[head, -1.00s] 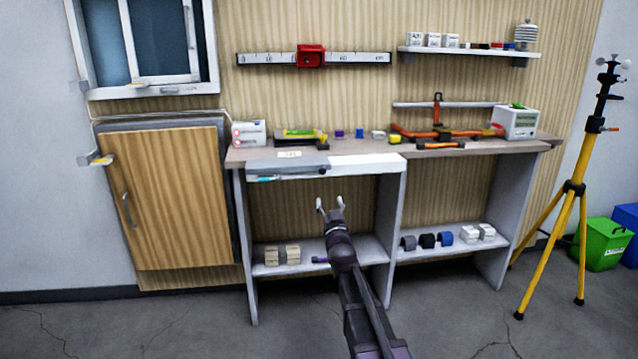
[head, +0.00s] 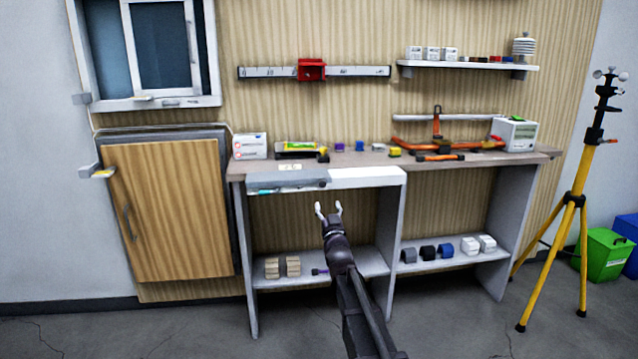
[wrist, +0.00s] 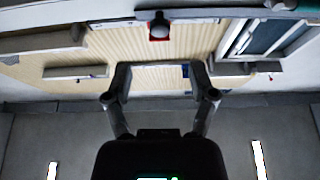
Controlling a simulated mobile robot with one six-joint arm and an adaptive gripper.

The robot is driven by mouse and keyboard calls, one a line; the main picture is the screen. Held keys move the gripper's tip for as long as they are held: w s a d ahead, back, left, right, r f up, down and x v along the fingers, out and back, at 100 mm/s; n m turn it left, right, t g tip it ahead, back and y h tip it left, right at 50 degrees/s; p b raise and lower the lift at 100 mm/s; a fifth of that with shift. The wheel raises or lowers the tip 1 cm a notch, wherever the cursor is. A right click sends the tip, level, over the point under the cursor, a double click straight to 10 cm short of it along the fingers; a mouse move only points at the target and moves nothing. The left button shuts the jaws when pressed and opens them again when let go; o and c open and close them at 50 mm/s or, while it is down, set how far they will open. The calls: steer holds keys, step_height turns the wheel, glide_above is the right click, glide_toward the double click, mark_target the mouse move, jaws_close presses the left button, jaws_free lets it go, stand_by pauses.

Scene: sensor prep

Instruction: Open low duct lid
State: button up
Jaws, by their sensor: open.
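A long, low box runs along the front edge of the bench's left half. Its left part is a grey panel (head: 275,187) with a small dark knob at its right end; its right part is white (head: 367,178). I cannot tell for certain which part is the duct lid; the grey panel looks most like it. My gripper (head: 329,208) is open and empty, its two pale fingertips pointing up just below the box, apart from it in the picture. In the wrist view my gripper (wrist: 160,73) shows with its fingers spread and nothing between them.
The bench top (head: 370,158) holds a white box, tools and small blocks. A lower shelf (head: 330,268) carries wooden blocks. A wall rail with a red slider (head: 311,69) hangs above. A wooden cabinet (head: 165,210) stands left, a yellow tripod (head: 570,220) right.

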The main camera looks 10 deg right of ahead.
mark_target(323, 185)
steer(key=p+x, duration=0.3)
steer(key=x, duration=0.7)
steer(key=shift+r, duration=0.1)
steer(key=shift+c, duration=0.2)
